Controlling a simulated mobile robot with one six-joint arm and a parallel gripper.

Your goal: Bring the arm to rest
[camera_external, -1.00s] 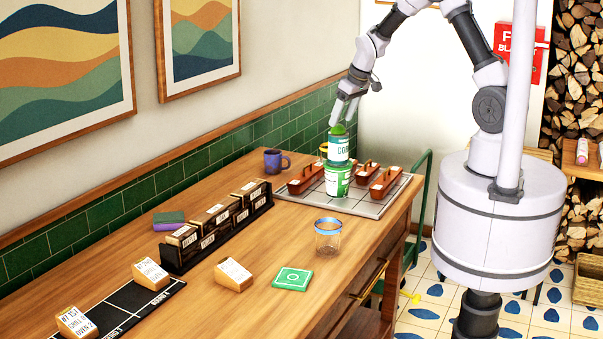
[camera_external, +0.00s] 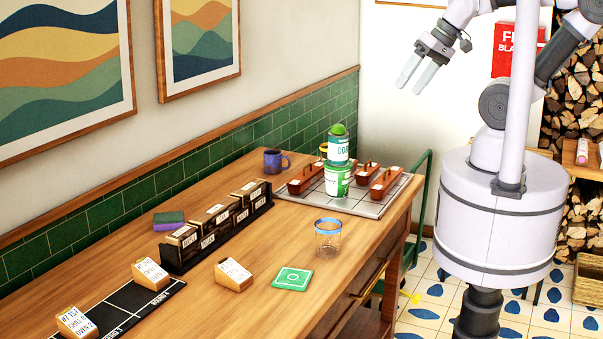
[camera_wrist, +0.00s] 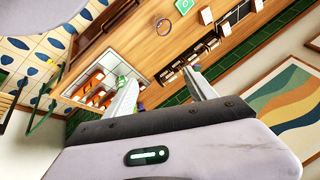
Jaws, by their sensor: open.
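My gripper (camera_external: 418,73) is open and empty, held high above the far end of the counter, well clear of everything on it. Its two fingers also show in the wrist view (camera_wrist: 163,92), apart with nothing between them. Below stand two stacked green-and-white cans with a green top; the upper can (camera_external: 338,150) rests on the lower can (camera_external: 337,181). The stack stands on a grey tiled tray (camera_external: 370,207) among several small reddish-brown dishes (camera_external: 383,184).
The wooden counter (camera_external: 200,295) also holds a purple mug (camera_external: 274,161), a black rack (camera_external: 215,232) of labelled boxes, a clear blue-rimmed cup (camera_external: 328,236) and a green square coaster (camera_external: 292,279). The tiled wall (camera_external: 230,145) runs along its left side. Air around my gripper is free.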

